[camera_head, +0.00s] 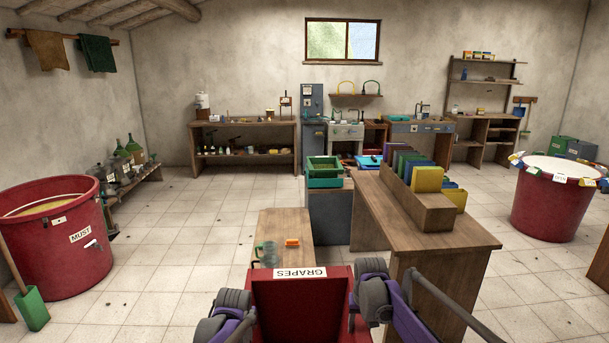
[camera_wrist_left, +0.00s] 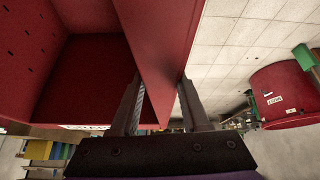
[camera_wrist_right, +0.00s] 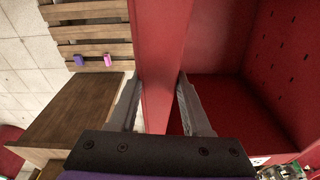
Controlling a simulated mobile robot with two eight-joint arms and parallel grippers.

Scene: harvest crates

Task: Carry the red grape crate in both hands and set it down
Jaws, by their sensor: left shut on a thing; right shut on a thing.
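The red grape crate (camera_head: 300,303), with a white GRAPES label, is at the bottom centre of the head view, held in front of me. It also shows in the left wrist view (camera_wrist_left: 152,40) and the right wrist view (camera_wrist_right: 165,50). The part of its inside that I see is empty. My left gripper (camera_wrist_left: 160,105) is shut on one side wall, with a finger on each face. My right gripper (camera_wrist_right: 159,100) is shut on the opposite side wall in the same way. The crate's underside is hidden.
A low wooden table (camera_head: 284,224) with an orange block (camera_head: 292,242) and greenish glassware stands just beyond the crate. A larger table (camera_head: 390,215) with upright coloured folders is at right. A red MUST vat (camera_head: 62,262) stands left. Open tiled floor (camera_head: 175,240) lies between.

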